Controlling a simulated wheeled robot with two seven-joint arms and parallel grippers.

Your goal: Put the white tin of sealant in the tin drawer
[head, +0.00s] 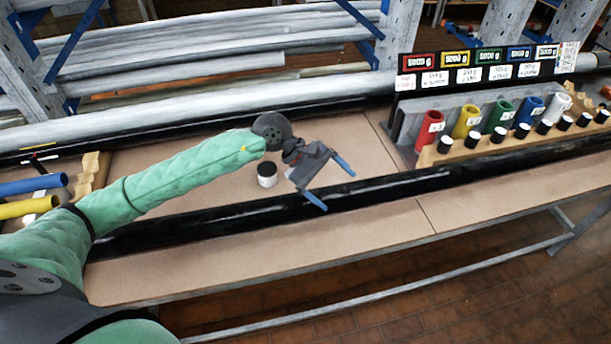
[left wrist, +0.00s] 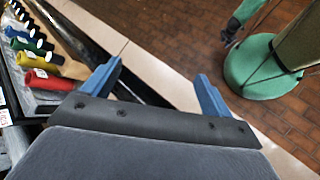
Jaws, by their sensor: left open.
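A white tin with a black lid (head: 267,174) stands upright on the bench, left of my left gripper and behind the black pipe. My left gripper (head: 340,192) is open and empty over the black pipe, its blue fingers spread and apart from the tin. It also shows in the left wrist view (left wrist: 158,72), with nothing between the fingers; the tin is not seen there. A dark hand on a green arm (left wrist: 232,30), seemingly my right one, is small at the top of that view; its jaws are unclear. I cannot make out a tin drawer.
Coloured cylinders (head: 468,121) stand at the right behind a wooden rack (head: 445,157) of several black-capped containers. The long black pipe (head: 230,222) crosses the bench (head: 380,235). Blue and yellow tubes (head: 28,207) lie at the left. The bench's front strip is clear.

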